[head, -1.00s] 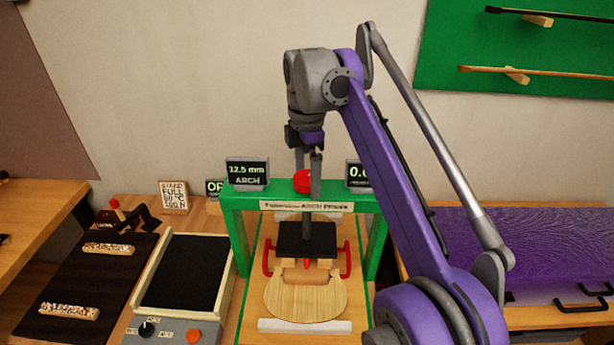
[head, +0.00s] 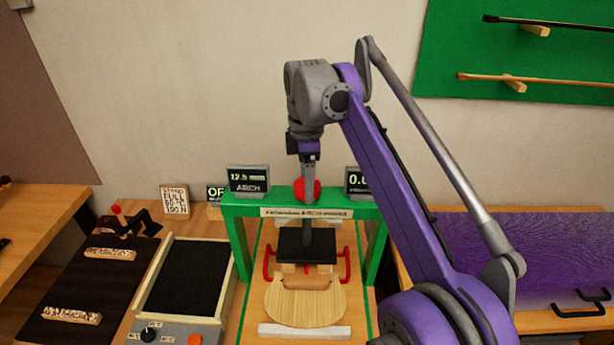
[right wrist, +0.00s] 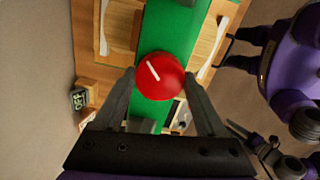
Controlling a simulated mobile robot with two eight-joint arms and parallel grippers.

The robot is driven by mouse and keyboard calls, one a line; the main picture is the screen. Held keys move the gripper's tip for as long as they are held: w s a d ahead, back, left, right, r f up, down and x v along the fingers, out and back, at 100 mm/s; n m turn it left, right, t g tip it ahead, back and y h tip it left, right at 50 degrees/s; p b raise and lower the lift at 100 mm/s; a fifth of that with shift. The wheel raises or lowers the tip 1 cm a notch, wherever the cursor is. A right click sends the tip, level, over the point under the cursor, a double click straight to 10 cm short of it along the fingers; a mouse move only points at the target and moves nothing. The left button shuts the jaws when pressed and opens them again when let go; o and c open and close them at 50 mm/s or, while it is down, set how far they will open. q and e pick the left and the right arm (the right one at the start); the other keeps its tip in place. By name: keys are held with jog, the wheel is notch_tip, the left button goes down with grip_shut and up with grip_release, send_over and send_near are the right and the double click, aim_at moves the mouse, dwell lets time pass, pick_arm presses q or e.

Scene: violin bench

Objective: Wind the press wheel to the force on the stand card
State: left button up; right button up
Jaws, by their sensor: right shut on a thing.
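The red press wheel (head: 314,190) sits on top of the green arch press (head: 272,200). My right gripper (head: 308,182) reaches down onto it from above and is shut on it. In the right wrist view the wheel (right wrist: 160,76) lies between the two fingers, with a white line slanting to the upper left. The stand card (head: 174,200) stands at the back left; its small print seems to read 100 N. The left display (head: 248,179) reads about 12.5 mm ARCH. The right display (head: 356,180) starts with 0; my arm hides the rest. My left gripper is not visible.
A black-topped heater box (head: 188,280) and a dark mat (head: 75,285) stand left. A purple-covered surface (head: 540,250) lies right.

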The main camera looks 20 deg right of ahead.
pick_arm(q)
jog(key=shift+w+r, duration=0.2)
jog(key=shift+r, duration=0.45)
pick_arm(e)
jog(key=shift+m, duration=0.9)
jog(key=o, duration=1.3)
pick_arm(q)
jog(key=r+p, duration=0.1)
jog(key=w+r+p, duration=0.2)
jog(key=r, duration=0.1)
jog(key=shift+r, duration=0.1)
pick_arm(e)
notch_tip(320, 180, up, 11)
jog(key=shift+f, duration=0.1)
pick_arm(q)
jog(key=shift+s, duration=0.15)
